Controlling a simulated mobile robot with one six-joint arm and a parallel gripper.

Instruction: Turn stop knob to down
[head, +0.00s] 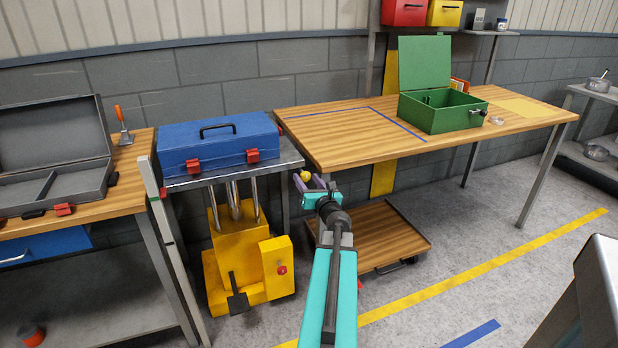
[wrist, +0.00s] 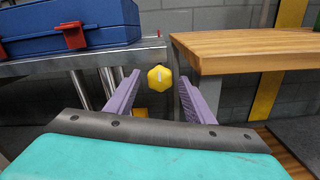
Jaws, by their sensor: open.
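A yellow six-sided knob (wrist: 160,78), which appears to be the stop knob, shows in the wrist view by the right end of the metal lift table (wrist: 90,65). A short pale mark on its face looks about upright. In the head view the knob (head: 305,176) is a small yellow shape at my fingertips. My gripper (head: 308,183) is open, with its two purple fingers pointing at the knob. In the wrist view the knob appears between the fingertips of my gripper (wrist: 158,90). I cannot tell whether either finger touches it.
A blue toolbox (head: 218,145) lies on the lift table above the yellow lift body (head: 240,255), which has a red button (head: 282,270). A wooden workbench (head: 350,145) with a green box (head: 435,110) stands close right. A low wooden trolley (head: 380,240) sits below.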

